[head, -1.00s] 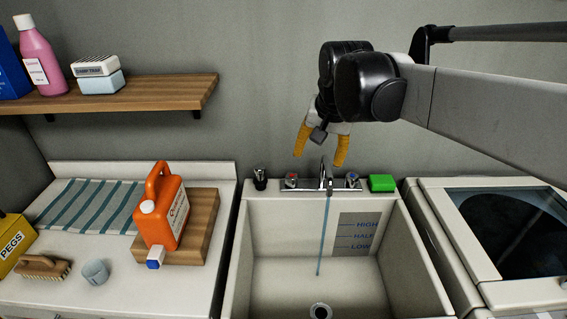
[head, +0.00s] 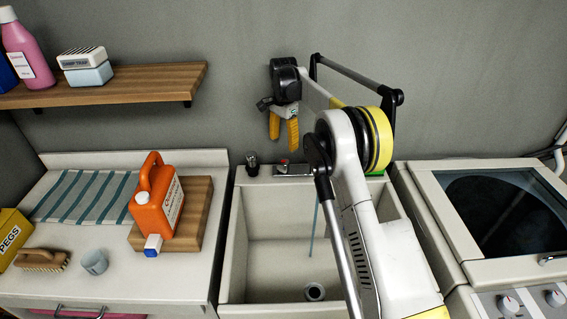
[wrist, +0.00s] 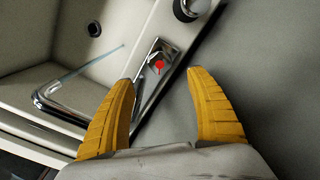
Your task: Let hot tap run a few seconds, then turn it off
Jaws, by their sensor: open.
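The red-marked hot tap knob (head: 284,163) stands at the left of the chrome tap base on the sink's back ledge. In the wrist view the knob (wrist: 158,64) lies just beyond and between my fingertips, apparently not held. My gripper (head: 283,141) is open with yellow fingers, pointing down above the knob; the fingers also show in the wrist view (wrist: 162,77). A thin water stream (head: 313,226) runs into the sink (head: 232,250). The chrome spout (wrist: 50,100) shows in the wrist view; in the head view my arm hides it and the other knob.
A dark-capped fitting (head: 252,160) stands left of the knob. An orange jug (head: 157,205) sits on a wooden board (head: 205,205) on the left counter. A wooden shelf (head: 130,88) is on the wall above. A washing machine (head: 440,215) stands at right.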

